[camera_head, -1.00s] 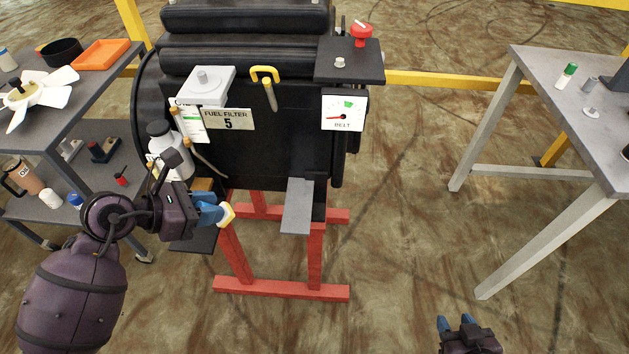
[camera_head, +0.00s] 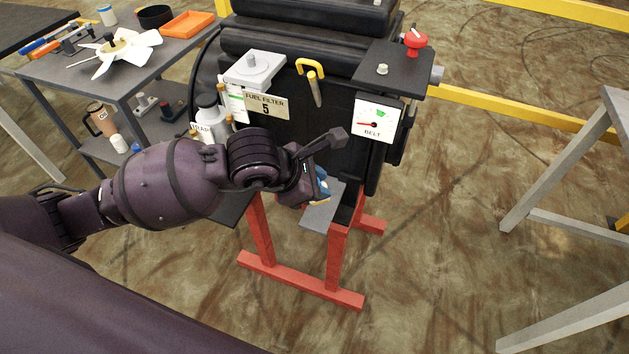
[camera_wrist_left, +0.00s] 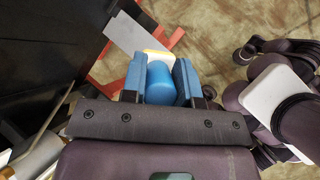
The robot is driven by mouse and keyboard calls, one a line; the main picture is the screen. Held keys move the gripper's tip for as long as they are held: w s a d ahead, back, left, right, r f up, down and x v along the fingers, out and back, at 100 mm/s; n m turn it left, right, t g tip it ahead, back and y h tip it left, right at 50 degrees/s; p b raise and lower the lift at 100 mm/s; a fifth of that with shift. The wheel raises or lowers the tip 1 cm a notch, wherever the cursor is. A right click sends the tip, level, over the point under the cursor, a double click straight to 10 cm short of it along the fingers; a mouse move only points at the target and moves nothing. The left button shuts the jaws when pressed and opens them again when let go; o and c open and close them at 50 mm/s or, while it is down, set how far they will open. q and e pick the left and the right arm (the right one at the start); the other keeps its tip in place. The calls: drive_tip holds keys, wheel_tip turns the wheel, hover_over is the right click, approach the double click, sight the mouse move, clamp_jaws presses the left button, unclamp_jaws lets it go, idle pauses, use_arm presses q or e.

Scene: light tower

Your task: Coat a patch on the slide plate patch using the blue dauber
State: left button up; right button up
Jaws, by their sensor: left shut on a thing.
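My left gripper (camera_head: 320,188) is in front of the black machine, at the grey slide plate (camera_head: 320,217). In the left wrist view its two blue fingers (camera_wrist_left: 160,80) are shut on the blue dauber (camera_wrist_left: 161,84), whose pale yellow-white tip (camera_wrist_left: 157,55) points away from the wrist. The slide plate also shows in the left wrist view (camera_wrist_left: 124,32), just beyond the tip and a little to the left. I cannot tell whether the tip touches the plate. In the head view the wrist hides most of the dauber. My right gripper is not clearly in view.
The black machine stands on a red frame (camera_head: 300,278) with a belt gauge (camera_head: 374,118) and a yellow handle (camera_head: 311,66). A cart (camera_head: 158,58) at left holds a white fan and an orange tray (camera_head: 187,25). A grey table (camera_head: 617,110) is at right.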

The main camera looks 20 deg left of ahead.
use_arm(q)
drive_tip(key=shift+w+a+f+y, duration=0.1)
drive_tip(key=shift+a+y, duration=0.25)
drive_tip(key=shift+y, duration=0.15)
drive_tip(key=shift+f, duration=0.35)
wheel_tip(320, 180, down, 3)
drive_tip(key=shift+f+b, duration=0.15)
drive_tip(key=shift+b, duration=1.05)
drive_tip(key=shift+f+b, duration=0.35)
drive_tip(key=shift+f, duration=0.2)
